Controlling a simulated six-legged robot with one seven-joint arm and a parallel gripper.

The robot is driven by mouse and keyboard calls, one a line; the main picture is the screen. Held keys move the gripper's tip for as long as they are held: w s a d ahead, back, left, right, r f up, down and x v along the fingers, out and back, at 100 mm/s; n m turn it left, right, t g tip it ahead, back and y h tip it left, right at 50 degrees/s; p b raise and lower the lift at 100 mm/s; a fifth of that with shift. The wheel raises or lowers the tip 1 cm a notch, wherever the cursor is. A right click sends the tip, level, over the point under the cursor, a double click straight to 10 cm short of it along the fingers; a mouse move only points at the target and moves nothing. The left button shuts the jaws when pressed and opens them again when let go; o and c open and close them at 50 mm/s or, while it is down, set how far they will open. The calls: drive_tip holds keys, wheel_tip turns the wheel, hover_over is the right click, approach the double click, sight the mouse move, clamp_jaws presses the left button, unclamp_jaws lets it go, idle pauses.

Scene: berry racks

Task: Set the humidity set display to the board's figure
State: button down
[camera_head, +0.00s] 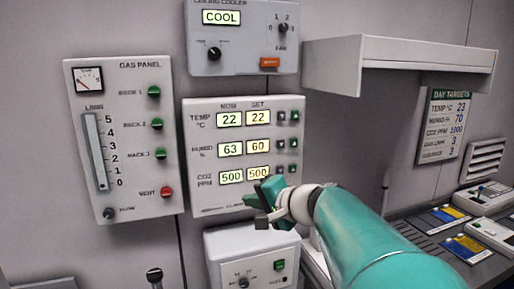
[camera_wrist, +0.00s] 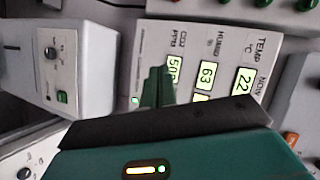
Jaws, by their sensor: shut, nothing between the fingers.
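The control panel (camera_head: 212,187) on the wall has rows for temp, humidity and CO2, with now and set displays. The humidity set display (camera_head: 258,146) reads 60, and the humidity now display (camera_head: 230,149) reads 63. A dark button and a green button (camera_head: 293,142) sit right of the set display. The day targets board (camera_head: 446,125) at right lists temp 23, humidity 70 and CO2 1000. My gripper (camera_head: 262,190) is shut and empty, in front of the panel's lower part near the CO2 row. In the wrist view the fingers (camera_wrist: 157,88) cover part of the panel; contact cannot be told.
The gas panel (camera_head: 120,205) with several buttons is at left. The ceiling cooler box (camera_head: 244,65) is above, and another box (camera_head: 225,245) is below. A white shelf (camera_head: 400,52) juts out at upper right. Trays and small devices (camera_head: 470,247) lie on the right bench.

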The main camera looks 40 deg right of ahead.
sight(295, 143)
drive_tip(key=s+d+r+m+t+h, duration=0.1)
drive_tip(key=d+r+m+h, duration=0.1)
drive_tip(key=d, duration=0.4)
drive_tip(key=s+d+r+m+t+h, duration=0.1)
drive_tip(key=s+d+r+m+h, duration=0.1)
drive_tip(key=d, duration=0.5)
drive_tip(key=s+d+r+m+t+h, duration=0.1)
drive_tip(key=d+r+m+h, duration=0.1)
drive_tip(key=d, duration=0.4)
drive_tip(key=shift+s+d+m+h, duration=0.25)
drive_tip(key=shift+d+m+h, duration=0.1)
drive_tip(key=shift+m+h, duration=0.5)
drive_tip(key=shift+w, duration=0.1)
drive_tip(key=x, duration=1.3)
drive_tip(key=shift+w+r, duration=0.15)
drive_tip(key=shift+w, duration=0.3)
drive_tip(key=shift+w, duration=0.1)
